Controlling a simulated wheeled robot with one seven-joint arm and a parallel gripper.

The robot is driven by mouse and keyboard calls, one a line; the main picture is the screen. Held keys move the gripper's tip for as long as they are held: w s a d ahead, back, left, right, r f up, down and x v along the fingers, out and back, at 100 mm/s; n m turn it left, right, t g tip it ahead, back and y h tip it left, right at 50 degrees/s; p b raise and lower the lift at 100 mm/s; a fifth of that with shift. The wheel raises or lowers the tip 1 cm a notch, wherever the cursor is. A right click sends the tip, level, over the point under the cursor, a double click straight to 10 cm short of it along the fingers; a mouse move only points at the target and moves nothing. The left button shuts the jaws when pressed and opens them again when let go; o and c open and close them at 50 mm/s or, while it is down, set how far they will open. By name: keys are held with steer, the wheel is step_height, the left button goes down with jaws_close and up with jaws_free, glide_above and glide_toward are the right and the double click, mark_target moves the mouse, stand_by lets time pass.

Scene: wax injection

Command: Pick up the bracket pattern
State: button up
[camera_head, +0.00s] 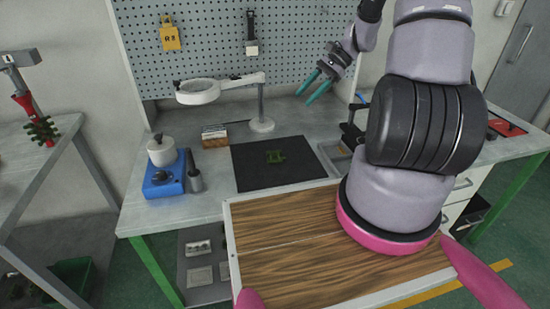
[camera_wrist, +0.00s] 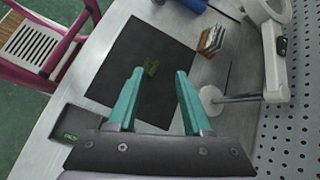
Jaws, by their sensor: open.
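The bracket pattern looks like a small green piece (camera_head: 276,157) lying on the black mat (camera_head: 300,174) on the workbench. In the wrist view the green piece (camera_wrist: 151,68) lies on the mat (camera_wrist: 118,55), beyond and between my fingertips. My gripper (camera_head: 314,87) has two teal fingers and is raised above the back of the bench, to the right of the magnifier lamp. It is open and empty, and apart from the green piece. In the wrist view my gripper (camera_wrist: 160,75) shows both fingers spread.
A magnifier lamp (camera_head: 199,92) stands behind the mat, with a small box of cards (camera_head: 215,134) near it. A blue wax heater (camera_head: 165,178) stands at the left. A grey tray (camera_head: 336,157) lies right of the mat. A pegboard (camera_head: 215,40) closes the back.

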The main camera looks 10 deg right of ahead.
mark_target(278, 151)
steer(key=f+m+y, duration=0.1)
steer(key=f, duration=0.4)
steer(key=f+m+t+y, duration=0.1)
steer(key=f+m+y, duration=0.1)
steer(key=f, duration=0.3)
steer(key=d+f+m+y, duration=0.1)
steer(key=f+m, duration=0.1)
steer(key=f, duration=0.3)
steer(key=shift+w+f+t, duration=0.25)
steer(key=shift+f+t, duration=0.05)
steer(key=shift+f, duration=0.05)
steer(key=shift+a+f+m, duration=0.1)
steer(key=shift+f+m, duration=0.15)
steer(key=shift+m, duration=0.15)
steer(key=shift+y, duration=0.3)
steer(key=x, duration=1)
steer(key=shift+s+a+f, duration=0.15)
steer(key=shift+f, duration=0.3)
jaws_close()
steer(key=shift+s, duration=0.1)
